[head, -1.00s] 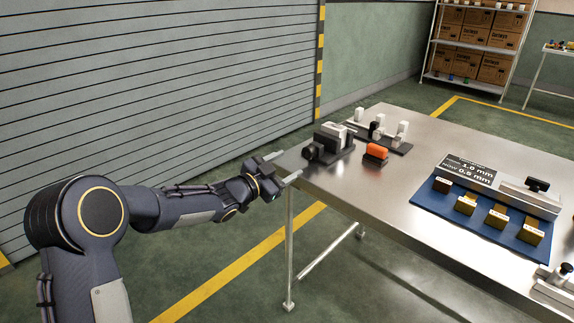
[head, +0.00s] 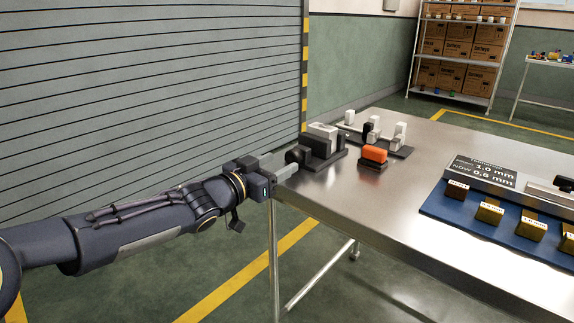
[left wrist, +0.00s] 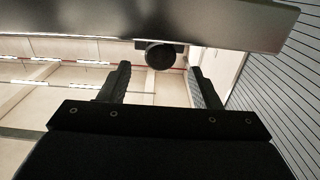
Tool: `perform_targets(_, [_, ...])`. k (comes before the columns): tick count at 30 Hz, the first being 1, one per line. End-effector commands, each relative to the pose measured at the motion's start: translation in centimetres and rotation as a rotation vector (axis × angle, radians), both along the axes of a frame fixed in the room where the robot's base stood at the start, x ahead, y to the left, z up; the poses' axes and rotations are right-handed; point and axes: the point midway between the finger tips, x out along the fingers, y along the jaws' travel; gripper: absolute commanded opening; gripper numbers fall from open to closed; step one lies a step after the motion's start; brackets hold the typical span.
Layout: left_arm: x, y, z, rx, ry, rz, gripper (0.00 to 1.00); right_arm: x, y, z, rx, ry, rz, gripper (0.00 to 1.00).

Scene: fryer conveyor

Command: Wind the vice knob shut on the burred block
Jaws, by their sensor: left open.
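The dark vice (head: 322,152) stands near the table's far left corner. Its round black knob (head: 297,155) faces my left arm. A light grey block (head: 322,131) sits at the top of the vice; whether it is the burred block, or gripped, I cannot tell. My left gripper (head: 287,170) is open at the table edge, just short of the knob. In the left wrist view the knob (left wrist: 160,54) shows centred between the two spread fingers, ahead of their tips, with no visible contact. My right gripper is out of view.
An orange block (head: 374,154) on a dark base stands right of the vice. Behind is a dark plate with several white and black pieces (head: 399,135). A blue mat (head: 450,208) with several brown-gold blocks and a millimetre sign (head: 484,172) lies at right. The table's middle (head: 370,205) is clear.

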Motion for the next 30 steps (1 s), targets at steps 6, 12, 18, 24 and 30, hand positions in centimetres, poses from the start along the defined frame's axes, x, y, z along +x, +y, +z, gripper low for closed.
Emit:
perform_targets(6, [2.4,-1.9,-0.1,0.0,-0.001,-0.002,0.57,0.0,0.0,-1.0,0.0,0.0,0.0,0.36])
perform_targets(12, [3.1,-2.3,0.0,0.002,-0.001,0.0,0.57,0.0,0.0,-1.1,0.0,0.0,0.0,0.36])
perform_targets(18, [3.1,-2.3,0.0,0.002,-0.001,0.0,0.56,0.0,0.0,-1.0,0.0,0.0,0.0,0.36])
perform_targets(24, [3.1,-2.3,0.0,0.002,-0.001,0.0,0.3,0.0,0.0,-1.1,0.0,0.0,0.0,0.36])
perform_targets(30, [3.1,-2.3,0.0,0.002,-0.002,0.0,0.13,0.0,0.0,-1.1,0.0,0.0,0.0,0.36])
